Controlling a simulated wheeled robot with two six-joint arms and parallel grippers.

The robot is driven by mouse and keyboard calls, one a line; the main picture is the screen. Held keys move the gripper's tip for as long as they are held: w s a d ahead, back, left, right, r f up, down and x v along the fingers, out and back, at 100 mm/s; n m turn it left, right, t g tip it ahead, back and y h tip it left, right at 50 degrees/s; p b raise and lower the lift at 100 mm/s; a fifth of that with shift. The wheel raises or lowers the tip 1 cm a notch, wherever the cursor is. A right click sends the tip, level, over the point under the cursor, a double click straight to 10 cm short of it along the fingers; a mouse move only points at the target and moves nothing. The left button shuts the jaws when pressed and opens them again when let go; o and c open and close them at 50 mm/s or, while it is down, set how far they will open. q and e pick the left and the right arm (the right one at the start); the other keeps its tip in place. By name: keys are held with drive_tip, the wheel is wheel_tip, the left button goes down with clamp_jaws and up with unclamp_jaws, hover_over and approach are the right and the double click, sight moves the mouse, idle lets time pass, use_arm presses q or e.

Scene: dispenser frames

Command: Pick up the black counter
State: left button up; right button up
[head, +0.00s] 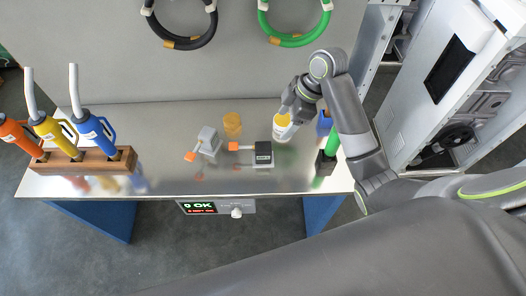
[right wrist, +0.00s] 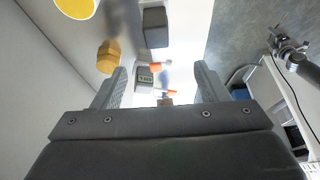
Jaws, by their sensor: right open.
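The black counter (head: 263,153) stands on the steel table near the middle, with an orange tip pointing left. In the right wrist view, the dark box near the top (right wrist: 155,25) appears to be the same counter. A grey counter (head: 208,140) with an orange tip stands left of it and also shows in the right wrist view (right wrist: 144,76). My right gripper (head: 291,112) is above the table, behind and right of the black counter. Its fingers (right wrist: 160,84) are apart with nothing held between them. My left gripper is not in view.
A white cup with yellow contents (head: 282,130) stands close by my right gripper. An amber jar (head: 232,124) is behind the counters. A wooden rack (head: 85,166) with several spouted cans is at left. A green-handled item in a black holder (head: 326,160) is at right.

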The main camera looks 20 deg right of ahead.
sight(266, 147)
drive_tip(key=p+x, duration=0.2)
drive_tip(key=x, duration=0.9)
drive_tip(key=shift+w+a+f, duration=0.15)
drive_tip(key=shift+a, duration=0.1)
drive_tip(key=shift+d+p+x, duration=0.15)
drive_tip(key=shift+p+x, duration=0.2)
drive_tip(key=shift+x, duration=0.65)
drive_tip(key=shift+d+p+x, duration=0.2)
drive_tip(key=shift+p+x, duration=0.15)
drive_tip(key=shift+x, duration=1.55)
drive_tip(key=shift+w, duration=0.2)
drive_tip(key=shift+c, duration=0.5)
drive_tip(key=c, duration=1.2)
